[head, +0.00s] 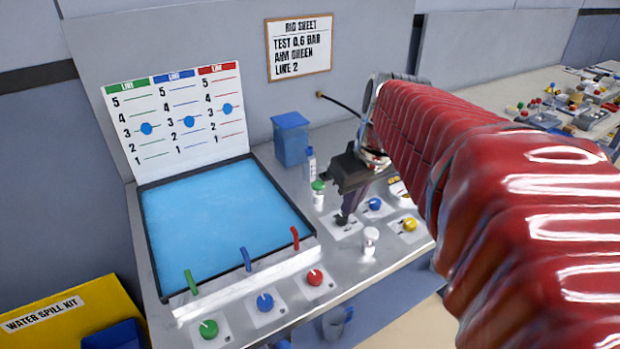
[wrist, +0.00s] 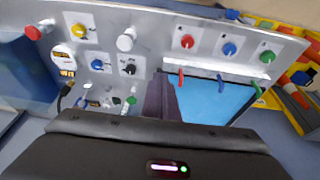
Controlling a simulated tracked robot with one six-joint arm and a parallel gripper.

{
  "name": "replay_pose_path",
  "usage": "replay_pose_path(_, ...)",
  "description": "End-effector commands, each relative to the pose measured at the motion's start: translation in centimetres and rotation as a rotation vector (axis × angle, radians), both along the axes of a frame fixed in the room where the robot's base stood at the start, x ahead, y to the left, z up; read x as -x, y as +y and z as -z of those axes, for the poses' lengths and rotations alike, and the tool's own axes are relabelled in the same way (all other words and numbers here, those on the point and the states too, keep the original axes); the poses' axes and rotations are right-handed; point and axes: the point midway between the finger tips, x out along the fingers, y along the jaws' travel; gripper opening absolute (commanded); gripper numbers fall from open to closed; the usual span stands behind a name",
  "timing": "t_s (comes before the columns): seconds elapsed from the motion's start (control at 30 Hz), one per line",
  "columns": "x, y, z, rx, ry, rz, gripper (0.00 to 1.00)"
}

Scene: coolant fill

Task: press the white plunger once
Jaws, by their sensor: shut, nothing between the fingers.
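The white plunger (head: 370,239) stands upright near the front edge of the metal bench, right of the red knob. It also shows in the wrist view (wrist: 127,39) at the upper middle, with nothing touching it. My gripper (head: 344,214) is shut and empty, pointing down over the bench a little behind and left of the plunger. In the wrist view its fingers (wrist: 161,98) show below the plunger, apart from it. In the head view the fingertips overlap a panel, where a dark knob is mostly hidden; the wrist view shows this black knob (wrist: 130,69).
A blue knob (head: 374,204) and a yellow knob (head: 409,224) sit right of my gripper. A green-capped bottle (head: 318,195) stands left of it. Red (head: 314,278), blue (head: 265,302) and green (head: 208,329) knobs line the front. A blue tray fills the left.

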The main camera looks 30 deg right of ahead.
Motion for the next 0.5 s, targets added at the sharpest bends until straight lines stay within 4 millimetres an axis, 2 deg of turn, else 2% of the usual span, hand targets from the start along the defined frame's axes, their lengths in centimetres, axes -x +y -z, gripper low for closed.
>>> replay_pose_path(0.03, -0.1, -1.9, 0.0, -0.007, 0.010, 0.008, 0.00)
replay_pose_path(0.1, -0.3, -4.1, -0.1, -0.012, 0.018, 0.004, 0.00)
replay_pose_path(0.23, -0.2, -7.6, -0.1, -0.024, 0.026, -0.005, 0.00)
replay_pose_path(0.33, 0.0, -9.4, 0.0, -0.030, 0.030, -0.013, 0.00)
replay_pose_path(0.5, 0.1, -10.4, 0.0, -0.033, 0.030, -0.019, 0.00)
